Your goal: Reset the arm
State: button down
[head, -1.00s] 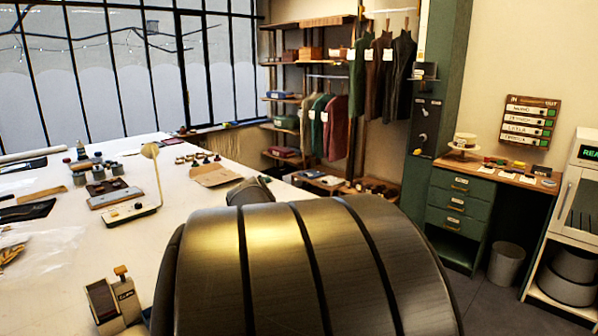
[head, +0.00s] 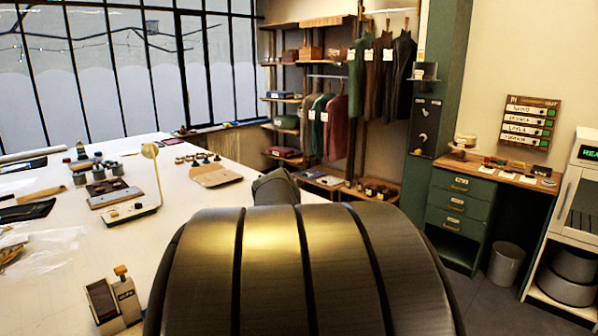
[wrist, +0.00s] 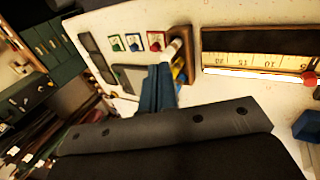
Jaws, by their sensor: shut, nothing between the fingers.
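My gripper (wrist: 165,126) shows in the wrist view as a dark grey bar with several round dots across the bottom. It is shut with nothing held. In the head view my dark, ribbed arm link fills the bottom centre, with a smaller dark part of my arm behind it; the fingers are hidden there.
The white table (head: 75,250) holds a small desk lamp (head: 151,170), a brown folder (head: 214,176), a small boxy device (head: 113,303) and plastic bags (head: 40,245). Green drawers (head: 457,204) and a bin (head: 505,262) stand right. A framed measuring tape (wrist: 260,58) shows in the wrist view.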

jog(key=a+f+n, duration=0.1)
jog(key=a+n, duration=0.2)
jog(key=a, duration=0.3)
jog(key=shift+a+f+t, duration=0.2)
jog(key=shift+f+t, duration=0.15)
jog(key=shift+t, duration=0.05)
